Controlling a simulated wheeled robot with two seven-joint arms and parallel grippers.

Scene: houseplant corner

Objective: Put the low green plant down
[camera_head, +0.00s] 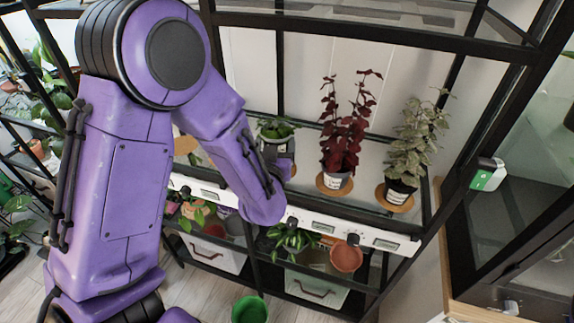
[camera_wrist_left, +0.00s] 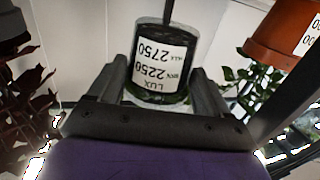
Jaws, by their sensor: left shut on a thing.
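The low green plant (camera_head: 277,128) has broad green leaves and a dark pot. It is over the left part of the glass shelf in the head view. My left gripper (camera_head: 277,163) comes to it from the front and is shut on its pot. In the left wrist view the dark pot (camera_wrist_left: 160,62), with a white light label, sits between the two fingers of my gripper (camera_wrist_left: 165,92). The wrist picture is upside down. My forearm and gripper hide the pot's lower part, so I cannot tell whether it touches the shelf. My right gripper is not in view.
A dark red plant (camera_head: 345,130) and a pale-leaved plant (camera_head: 415,140) stand on cork mats to the right. Black frame posts flank the shelf. A white rail (camera_head: 330,228) runs along its front edge.

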